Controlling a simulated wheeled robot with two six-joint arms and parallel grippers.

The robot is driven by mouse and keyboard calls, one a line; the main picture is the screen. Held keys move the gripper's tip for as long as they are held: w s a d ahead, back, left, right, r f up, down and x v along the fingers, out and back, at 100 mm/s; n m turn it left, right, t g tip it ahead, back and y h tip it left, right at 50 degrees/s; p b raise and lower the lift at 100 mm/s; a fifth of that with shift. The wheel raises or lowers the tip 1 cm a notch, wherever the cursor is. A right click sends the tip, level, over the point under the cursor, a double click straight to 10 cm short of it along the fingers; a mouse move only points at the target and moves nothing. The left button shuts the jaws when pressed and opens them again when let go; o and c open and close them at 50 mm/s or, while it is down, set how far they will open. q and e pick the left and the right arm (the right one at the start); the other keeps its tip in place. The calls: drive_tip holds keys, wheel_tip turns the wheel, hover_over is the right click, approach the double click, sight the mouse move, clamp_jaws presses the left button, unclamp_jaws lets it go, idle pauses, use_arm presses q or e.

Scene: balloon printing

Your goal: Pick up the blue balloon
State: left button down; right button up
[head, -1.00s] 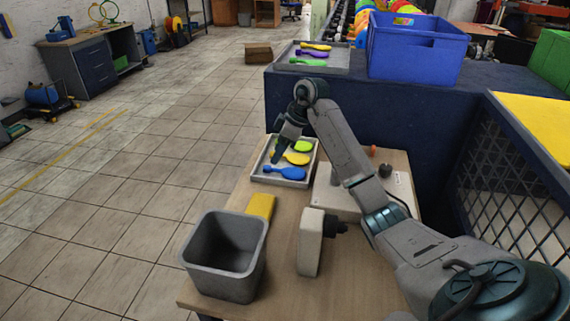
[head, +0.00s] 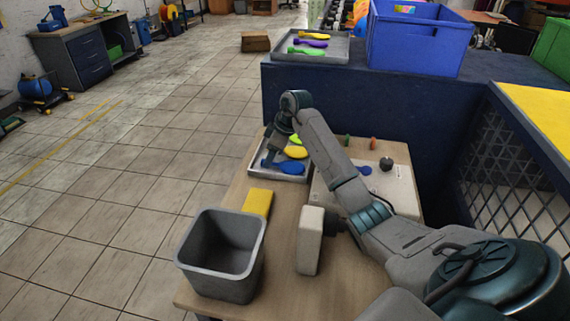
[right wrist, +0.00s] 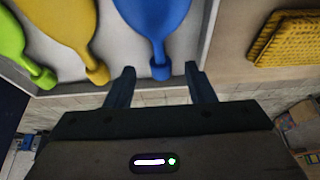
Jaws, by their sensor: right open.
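The blue balloon (head: 291,168) lies in a small grey tray (head: 303,178) on the wooden table, at the tray's near side. Yellow (head: 295,152) and green balloons lie behind it, partly hidden by my right arm. My right gripper (head: 268,164) is at the blue balloon's left, neck end. In the right wrist view, the open fingers (right wrist: 159,69) appear on either side of the neck of the blue balloon (right wrist: 156,22). I cannot tell whether they touch it. The yellow balloon (right wrist: 62,25) and green balloon (right wrist: 14,45) lie to its left there. My left gripper is not in view.
A yellow sponge (head: 258,202) and a grey bin (head: 183,262) stand nearer on the table. A white device (head: 398,190) is right of the tray, with a white-and-dark tool (head: 310,240) in front. Behind, a dark counter holds another balloon tray and a blue crate (head: 418,45).

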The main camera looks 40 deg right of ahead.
drive_tip(key=shift+x, duration=1)
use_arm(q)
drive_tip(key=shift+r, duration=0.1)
use_arm(e)
drive_tip(key=shift+c, duration=0.2)
drive_tip(key=c, duration=0.8)
